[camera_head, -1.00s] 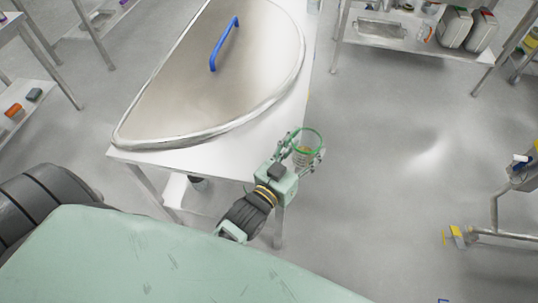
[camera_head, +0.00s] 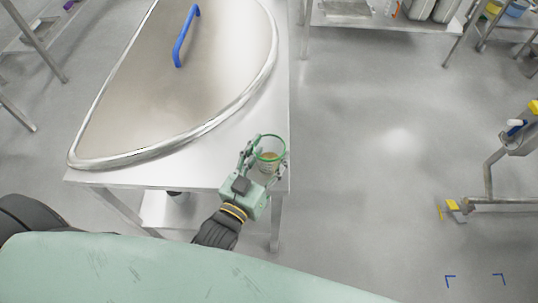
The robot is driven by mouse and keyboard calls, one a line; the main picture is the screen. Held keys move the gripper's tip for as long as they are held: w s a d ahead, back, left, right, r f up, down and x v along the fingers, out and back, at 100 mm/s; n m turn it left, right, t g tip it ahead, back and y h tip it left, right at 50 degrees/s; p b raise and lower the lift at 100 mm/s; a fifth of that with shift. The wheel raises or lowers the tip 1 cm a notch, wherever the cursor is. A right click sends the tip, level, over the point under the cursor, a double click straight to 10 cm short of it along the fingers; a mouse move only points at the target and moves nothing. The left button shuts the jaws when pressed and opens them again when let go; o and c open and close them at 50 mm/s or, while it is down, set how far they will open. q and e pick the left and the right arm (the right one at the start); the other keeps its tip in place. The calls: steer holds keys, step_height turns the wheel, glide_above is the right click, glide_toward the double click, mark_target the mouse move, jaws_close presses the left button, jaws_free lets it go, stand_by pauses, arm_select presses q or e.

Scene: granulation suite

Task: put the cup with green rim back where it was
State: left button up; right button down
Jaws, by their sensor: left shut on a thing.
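The cup with green rim (camera_head: 269,162) is clear, with a little brownish stuff inside. My left gripper (camera_head: 265,160) is shut on it, one finger on each side, and the cup looks upright. In the picture the cup overlaps the front right corner of a white table (camera_head: 240,135). I cannot tell whether it touches the table top or is held above it. My right gripper is not in view.
A large steel lid with a blue handle (camera_head: 185,37) covers much of the table. A strip along the table's right edge is bare. A shelf with containers (camera_head: 382,22) stands at the back right. Blue corner marks (camera_head: 475,280) lie on the open floor, lower right.

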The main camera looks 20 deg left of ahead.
arm_select(q)
steer(key=shift+s+r, duration=0.1)
steer(key=shift+s, duration=0.05)
steer(key=o, duration=1)
steer(key=shift+f, duration=0.2)
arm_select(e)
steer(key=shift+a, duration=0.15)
arm_select(q)
steer(key=shift+r, duration=0.15)
steer(key=s, duration=0.4)
steer(key=s+a, duration=0.1)
steer(key=s, duration=0.3)
steer(key=s+b, duration=0.1)
steer(key=s, duration=0.2)
steer(key=shift+s+a, duration=0.4)
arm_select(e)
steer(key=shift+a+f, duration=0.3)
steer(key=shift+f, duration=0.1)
